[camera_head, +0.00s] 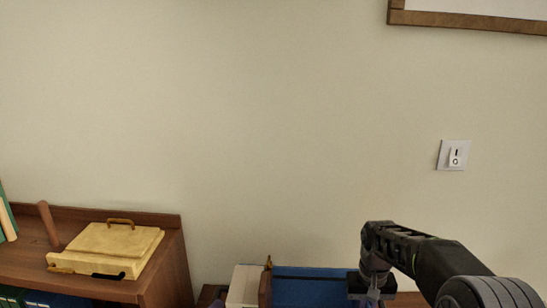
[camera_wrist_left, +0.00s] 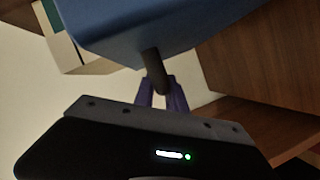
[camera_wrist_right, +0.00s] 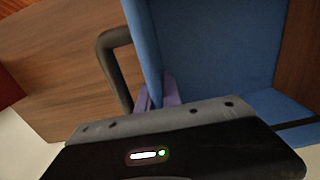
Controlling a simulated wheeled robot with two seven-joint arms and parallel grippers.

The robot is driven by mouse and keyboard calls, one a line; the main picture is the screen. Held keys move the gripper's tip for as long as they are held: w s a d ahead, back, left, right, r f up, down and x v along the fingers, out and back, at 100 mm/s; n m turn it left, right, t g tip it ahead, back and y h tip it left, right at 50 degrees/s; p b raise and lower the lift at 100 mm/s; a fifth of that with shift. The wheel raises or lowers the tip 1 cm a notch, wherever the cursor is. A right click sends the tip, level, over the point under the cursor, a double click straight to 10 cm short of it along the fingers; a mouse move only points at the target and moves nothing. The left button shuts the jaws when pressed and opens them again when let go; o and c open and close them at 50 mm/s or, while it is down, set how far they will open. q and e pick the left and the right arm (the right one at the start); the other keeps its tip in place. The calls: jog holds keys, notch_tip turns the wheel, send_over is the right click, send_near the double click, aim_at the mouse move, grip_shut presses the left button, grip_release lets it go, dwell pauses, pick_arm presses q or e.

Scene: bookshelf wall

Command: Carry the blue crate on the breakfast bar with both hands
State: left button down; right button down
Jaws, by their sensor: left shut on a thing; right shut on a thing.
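The blue crate (camera_head: 315,288) shows at the bottom edge of the head view, only its upper part in frame. In the left wrist view the blue crate (camera_wrist_left: 150,25) has a dark handle (camera_wrist_left: 154,68), and my left gripper (camera_wrist_left: 162,95) is shut on it. In the right wrist view my right gripper (camera_wrist_right: 158,95) is shut at the crate's blue wall (camera_wrist_right: 146,45), beside another dark handle (camera_wrist_right: 112,60). In the head view my right gripper (camera_head: 370,295) is at the crate's right end.
A brown wooden shelf (camera_head: 165,262) at the left holds a cream box with handles (camera_head: 115,248) and some books. A white box-like thing (camera_head: 244,286) shows left of the crate.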

aim_at(215, 294)
pick_arm(q)
jog(key=shift+w+r, duration=0.1)
jog(key=shift+r, duration=0.15)
pick_arm(e)
jog(key=shift+w+r, duration=0.15)
jog(key=shift+r, duration=0.1)
